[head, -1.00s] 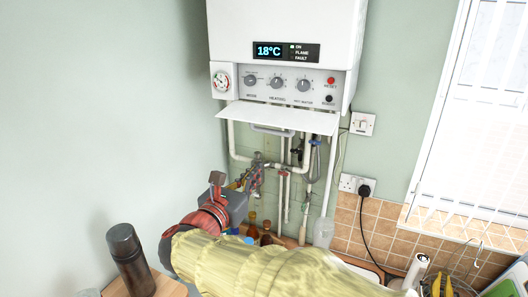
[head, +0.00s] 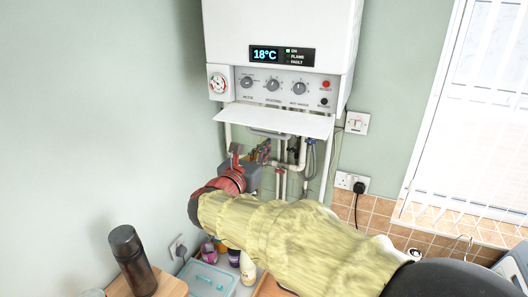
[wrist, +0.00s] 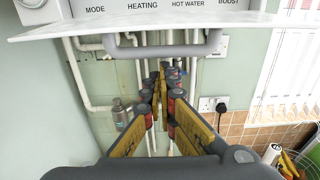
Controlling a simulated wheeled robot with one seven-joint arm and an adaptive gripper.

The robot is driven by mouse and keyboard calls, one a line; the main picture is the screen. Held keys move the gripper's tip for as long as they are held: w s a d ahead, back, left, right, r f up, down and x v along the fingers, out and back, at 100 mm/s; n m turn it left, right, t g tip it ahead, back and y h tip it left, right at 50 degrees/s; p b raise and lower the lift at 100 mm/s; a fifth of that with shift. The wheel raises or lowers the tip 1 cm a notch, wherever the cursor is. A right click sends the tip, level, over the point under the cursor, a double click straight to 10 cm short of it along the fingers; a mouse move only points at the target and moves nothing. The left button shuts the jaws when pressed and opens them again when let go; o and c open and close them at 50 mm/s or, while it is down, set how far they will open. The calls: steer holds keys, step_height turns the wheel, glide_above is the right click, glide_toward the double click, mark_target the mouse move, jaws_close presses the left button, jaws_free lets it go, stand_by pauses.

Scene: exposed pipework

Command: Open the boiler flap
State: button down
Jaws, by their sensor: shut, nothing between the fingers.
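The boiler (head: 277,28) hangs on the wall with its white flap (head: 275,120) folded down, sticking out roughly level below the control panel. The knobs and the gauge above the flap are exposed. In the wrist view the flap (wrist: 150,24) crosses the top of the picture. My gripper (head: 264,150) is below the flap, in front of the pipes, apart from the flap as far as I can see. In the wrist view my gripper (wrist: 163,78) has its fingers together and empty, pointing at the pipework. The sleeved arm hides part of the lower pipes.
White pipes (wrist: 88,85) run under the boiler close behind the fingers. A dark flask (head: 132,258) stands on a wooden surface at lower left. A socket with a black plug (head: 357,188) is at right.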

steer(key=shift+w, duration=0.1)
steer(key=shift+s+a+r, duration=0.15)
steer(key=shift+s+r, duration=0.25)
steer(key=shift+r, duration=0.2)
steer(key=shift+s+a+r, duration=0.1)
steer(key=shift+s+r, duration=0.25)
steer(key=shift+r, duration=0.2)
steer(key=shift+w+f, duration=0.15)
